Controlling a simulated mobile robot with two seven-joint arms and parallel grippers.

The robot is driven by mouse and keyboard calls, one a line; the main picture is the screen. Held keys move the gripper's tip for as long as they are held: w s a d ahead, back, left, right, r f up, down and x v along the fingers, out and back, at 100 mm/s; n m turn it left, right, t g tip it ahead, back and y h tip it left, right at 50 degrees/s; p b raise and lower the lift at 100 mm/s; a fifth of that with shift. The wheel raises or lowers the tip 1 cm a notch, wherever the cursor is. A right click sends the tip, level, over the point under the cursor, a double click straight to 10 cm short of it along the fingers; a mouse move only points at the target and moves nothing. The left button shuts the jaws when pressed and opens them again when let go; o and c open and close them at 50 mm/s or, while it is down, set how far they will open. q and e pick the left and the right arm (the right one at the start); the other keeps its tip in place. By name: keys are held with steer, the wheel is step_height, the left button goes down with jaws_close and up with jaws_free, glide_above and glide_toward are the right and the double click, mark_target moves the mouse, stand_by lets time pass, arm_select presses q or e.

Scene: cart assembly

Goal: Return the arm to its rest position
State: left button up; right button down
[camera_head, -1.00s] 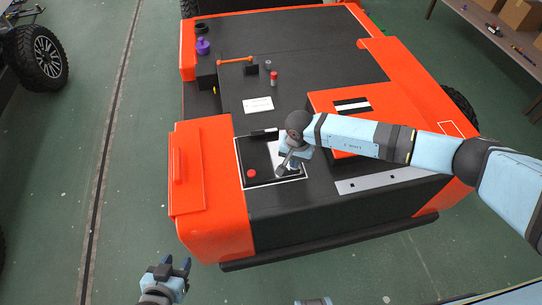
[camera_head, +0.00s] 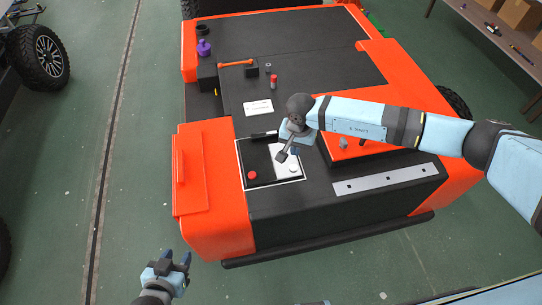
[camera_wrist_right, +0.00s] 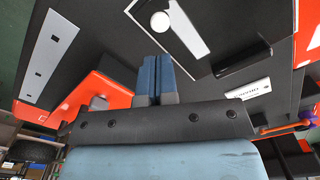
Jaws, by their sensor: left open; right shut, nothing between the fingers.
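My right arm (camera_head: 365,120) reaches in from the right over the orange and black cart (camera_head: 310,205). Its gripper (camera_head: 283,157) is shut and empty, above a square panel (camera_head: 262,183) with a red button (camera_head: 252,174) and a white half. In the right wrist view the blue fingertips (camera_wrist_right: 155,80) are together, pointing toward the white plate with a round white knob (camera_wrist_right: 160,22). I cannot tell whether they touch the panel. My left gripper (camera_head: 176,264) is open and empty, low in front of the cart's left corner.
A black handle (camera_head: 264,135) is close to the panel's back edge. A grey knob (camera_head: 343,143) stands on the orange block under my right forearm. An orange lever (camera_head: 236,63), a red-topped part (camera_head: 274,80) and a purple part (camera_head: 204,47) are farther back. Floor (camera_head: 90,200) at left is clear.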

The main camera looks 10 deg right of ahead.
stand_by(0.4)
steer(key=s+a+m+g+y, duration=0.3)
steer(key=s+a+m+y, duration=0.2)
steer(key=s+a+y, duration=0.65)
steer(key=s+a+r+m+t+y, duration=0.3)
steer(key=a+r+m+t+y, duration=0.55)
steer(key=m, duration=1.05)
steer(key=d+f+m+t+h+p, duration=0.15)
steer(key=d+m+t+h, duration=0.4)
steer(key=m, duration=0.75)
steer(key=d+f+m+t+h+b, duration=0.15)
steer(key=d+m+t+h, duration=0.4)
steer(key=m, duration=0.75)
steer(key=s+d+f+m+g+h+p, duration=0.1)
steer(key=s+d+f+m+g+h, duration=0.4)
steer(key=s+d+f+m, duration=0.5)
steer(key=d+m, duration=0.2)
steer(key=m, duration=0.1)
steer(key=shift+h, duration=0.4)
